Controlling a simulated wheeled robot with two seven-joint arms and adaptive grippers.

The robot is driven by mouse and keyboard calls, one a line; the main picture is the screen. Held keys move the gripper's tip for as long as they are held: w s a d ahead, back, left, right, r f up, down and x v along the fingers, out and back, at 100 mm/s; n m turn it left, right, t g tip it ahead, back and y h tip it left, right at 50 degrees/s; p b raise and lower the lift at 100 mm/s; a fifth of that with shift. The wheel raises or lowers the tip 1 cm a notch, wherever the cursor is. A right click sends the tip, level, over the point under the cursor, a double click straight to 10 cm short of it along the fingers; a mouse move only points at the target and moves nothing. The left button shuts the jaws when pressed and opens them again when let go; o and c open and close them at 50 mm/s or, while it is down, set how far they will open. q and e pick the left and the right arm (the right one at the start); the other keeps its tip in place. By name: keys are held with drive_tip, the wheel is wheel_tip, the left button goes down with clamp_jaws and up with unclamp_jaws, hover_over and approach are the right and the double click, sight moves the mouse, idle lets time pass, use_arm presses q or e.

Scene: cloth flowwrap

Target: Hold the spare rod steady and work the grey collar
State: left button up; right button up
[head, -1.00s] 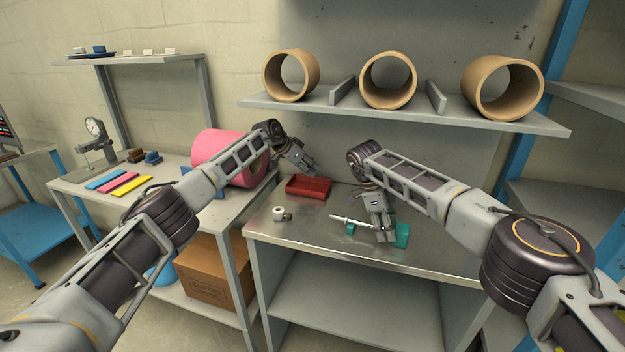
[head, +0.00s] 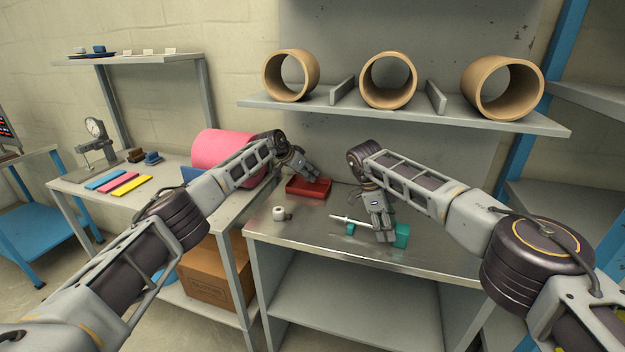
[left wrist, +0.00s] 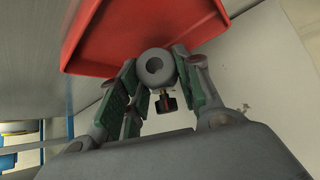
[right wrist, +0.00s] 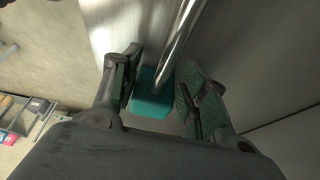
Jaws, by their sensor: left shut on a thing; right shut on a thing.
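The spare rod (head: 346,219) is a thin metal bar lying across teal supports (head: 402,236) on the metal bench. My right gripper (head: 384,238) is shut on the rod; in the right wrist view the rod (right wrist: 184,38) runs between its fingers, above a teal block (right wrist: 153,98). My left gripper (head: 313,174) is over the red tray (head: 308,189). In the left wrist view it is shut on a grey collar (left wrist: 154,70), a ring with a round bore and a dark knob on a brass stem. The collar is hidden in the head view.
A pale, short cylindrical part (head: 280,212) stands on the bench (head: 300,240), left of the rod. A shelf (head: 420,112) with several tan tubes hangs above. A pink roll (head: 222,155) lies on the left table. The bench front is clear.

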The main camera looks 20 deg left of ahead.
use_arm(q)
drive_tip(key=shift+f, duration=1.05)
use_arm(e)
drive_tip(key=shift+f, duration=0.1)
idle(0.4)
use_arm(q)
drive_tip(key=o, duration=1.1)
drive_tip(key=shift+s+a+r, duration=0.1)
drive_tip(key=shift+r, duration=0.05)
drive_tip(key=v, duration=1.1)
drive_tip(key=shift+s+a+r, duration=0.15)
drive_tip(key=shift+s+r, duration=0.05)
idle(0.3)
